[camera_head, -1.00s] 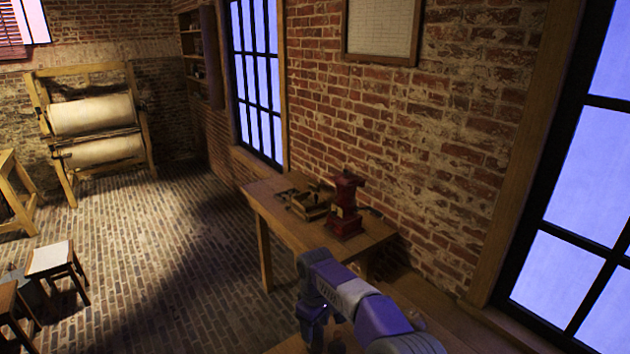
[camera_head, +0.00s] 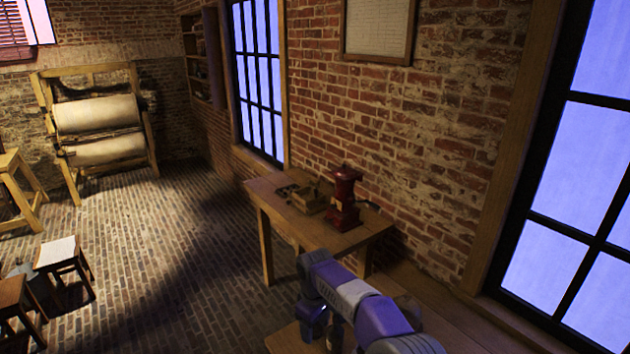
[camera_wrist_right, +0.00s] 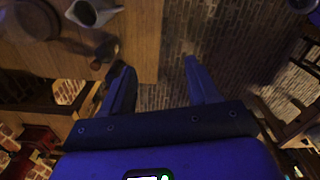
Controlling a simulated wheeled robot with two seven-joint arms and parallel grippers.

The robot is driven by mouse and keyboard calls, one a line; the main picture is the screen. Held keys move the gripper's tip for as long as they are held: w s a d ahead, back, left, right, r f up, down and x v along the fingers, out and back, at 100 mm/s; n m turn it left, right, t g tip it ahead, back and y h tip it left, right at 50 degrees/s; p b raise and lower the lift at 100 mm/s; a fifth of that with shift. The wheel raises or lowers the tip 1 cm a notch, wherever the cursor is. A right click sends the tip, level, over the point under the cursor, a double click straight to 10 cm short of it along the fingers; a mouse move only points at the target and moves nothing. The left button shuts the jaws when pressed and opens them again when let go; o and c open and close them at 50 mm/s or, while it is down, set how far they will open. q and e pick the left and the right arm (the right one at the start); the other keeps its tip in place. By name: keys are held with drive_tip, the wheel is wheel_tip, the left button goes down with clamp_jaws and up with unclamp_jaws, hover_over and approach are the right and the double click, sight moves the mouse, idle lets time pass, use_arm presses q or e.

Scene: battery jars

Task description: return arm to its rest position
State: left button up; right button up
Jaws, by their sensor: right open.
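My right arm (camera_head: 350,297), purple and grey, reaches in from the bottom right in the head view. It is bent, with its far end pointing down over a wooden surface at the bottom edge. The fingers are hard to make out there. In the right wrist view my right gripper (camera_wrist_right: 158,72) is open, its two blue fingers apart with nothing between them. Beyond the fingers are a wooden top and the brick floor. My left gripper is not in view.
A wooden table (camera_head: 285,222) by the wall holds a red grinder-like device (camera_head: 344,200) and a small wooden box (camera_head: 311,200). The wrist view shows a grey jug (camera_wrist_right: 92,13) on a wooden top (camera_wrist_right: 140,30). Open brick floor (camera_head: 185,270) lies left.

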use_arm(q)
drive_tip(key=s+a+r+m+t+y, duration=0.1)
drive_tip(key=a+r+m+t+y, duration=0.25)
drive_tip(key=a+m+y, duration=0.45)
use_arm(e)
drive_tip(key=s+d+f+m+y, duration=0.25)
drive_tip(key=s+f, duration=0.25)
drive_tip(key=f, duration=0.5)
drive_tip(key=s+d+f+m+y, duration=0.1)
drive_tip(key=s+d+f+m, duration=0.3)
drive_tip(key=f, duration=0.7)
drive_tip(key=s+d+f+m, duration=0.2)
drive_tip(key=s+f+m, duration=0.1)
drive_tip(key=s, duration=0.8)
drive_tip(key=s+d+f+m, duration=0.15)
drive_tip(key=s+m, duration=0.25)
drive_tip(key=s, duration=0.7)
use_arm(q)
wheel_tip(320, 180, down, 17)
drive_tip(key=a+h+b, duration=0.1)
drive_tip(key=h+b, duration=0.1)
drive_tip(key=b, duration=1.4)
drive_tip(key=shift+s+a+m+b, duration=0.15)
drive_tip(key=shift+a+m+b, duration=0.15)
drive_tip(key=shift+b, duration=0.1)
use_arm(e)
wheel_tip(320, 180, down, 18)
drive_tip(key=shift+w+a+r+n+t+y, duration=0.15)
drive_tip(key=shift+w+a+n+t+y, duration=0.1)
drive_tip(key=shift+n+t+y, duration=0.1)
